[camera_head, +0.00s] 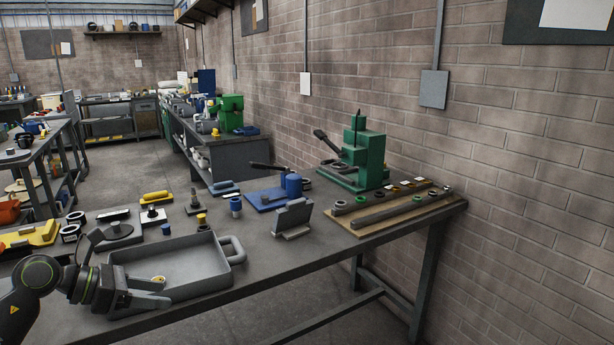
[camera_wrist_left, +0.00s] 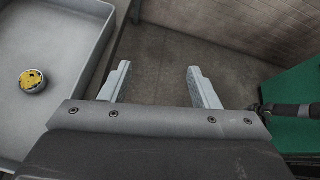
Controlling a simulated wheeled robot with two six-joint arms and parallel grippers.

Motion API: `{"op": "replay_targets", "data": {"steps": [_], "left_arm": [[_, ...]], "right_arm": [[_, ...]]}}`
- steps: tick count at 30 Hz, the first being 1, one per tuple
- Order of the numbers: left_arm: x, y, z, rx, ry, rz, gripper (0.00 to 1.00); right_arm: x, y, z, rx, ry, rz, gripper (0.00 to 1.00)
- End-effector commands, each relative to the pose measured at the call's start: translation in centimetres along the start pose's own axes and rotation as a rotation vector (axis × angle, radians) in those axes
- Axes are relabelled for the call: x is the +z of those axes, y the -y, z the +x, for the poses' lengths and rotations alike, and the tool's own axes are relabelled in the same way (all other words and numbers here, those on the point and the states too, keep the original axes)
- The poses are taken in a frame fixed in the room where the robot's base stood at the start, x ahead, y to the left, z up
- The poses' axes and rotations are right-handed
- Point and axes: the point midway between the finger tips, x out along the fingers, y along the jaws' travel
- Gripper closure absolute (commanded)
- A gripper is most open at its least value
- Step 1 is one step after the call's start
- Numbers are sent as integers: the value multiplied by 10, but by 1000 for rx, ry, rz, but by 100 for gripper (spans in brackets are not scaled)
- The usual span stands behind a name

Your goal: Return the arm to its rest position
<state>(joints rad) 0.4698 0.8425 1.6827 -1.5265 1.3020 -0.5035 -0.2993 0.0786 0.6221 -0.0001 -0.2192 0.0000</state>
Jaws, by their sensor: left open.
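My left gripper (camera_head: 151,291) is at the lower left of the head view, over the near left part of a grey tray (camera_head: 210,285) on the workbench. Its two pale fingers are apart with nothing between them. In the left wrist view the open fingers (camera_wrist_left: 160,82) point over a bare brownish surface, with the tray (camera_wrist_left: 75,75) at their left. A small round yellow-topped piece (camera_wrist_left: 33,81) lies in the tray; it also shows in the head view (camera_head: 158,279), just beyond the fingers. My right gripper is not in view.
A green press (camera_head: 362,150) with a dark lever stands at the back right of the bench. A blue lever device (camera_head: 292,186), a grey stand (camera_head: 292,217) and a wooden board (camera_head: 365,228) with rings are nearer. A brick wall (camera_head: 530,150) bounds the right.

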Motion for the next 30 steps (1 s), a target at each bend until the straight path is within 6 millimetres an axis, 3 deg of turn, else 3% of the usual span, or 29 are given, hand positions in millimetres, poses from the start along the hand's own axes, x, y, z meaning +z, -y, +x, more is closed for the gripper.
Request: {"op": "replay_targets", "data": {"steps": [3, 7, 12, 17, 23, 30], "left_arm": [[12, 25, 19, -60, 227, -113, 44], [28, 44, 23, -111, 479, -279, 44], [37, 54, 9, -150, 792, -554, 44], [26, 47, -13, -152, 1063, -863, 44], [-22, 30, -39, -96, 1356, -1300, 44], [-122, 27, -52, 78, 1622, -1874, 44]], "right_arm": [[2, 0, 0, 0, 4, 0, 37], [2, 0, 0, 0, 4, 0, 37], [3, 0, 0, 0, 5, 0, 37], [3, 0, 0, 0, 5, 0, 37], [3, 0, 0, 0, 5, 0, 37], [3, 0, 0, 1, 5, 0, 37]]}}
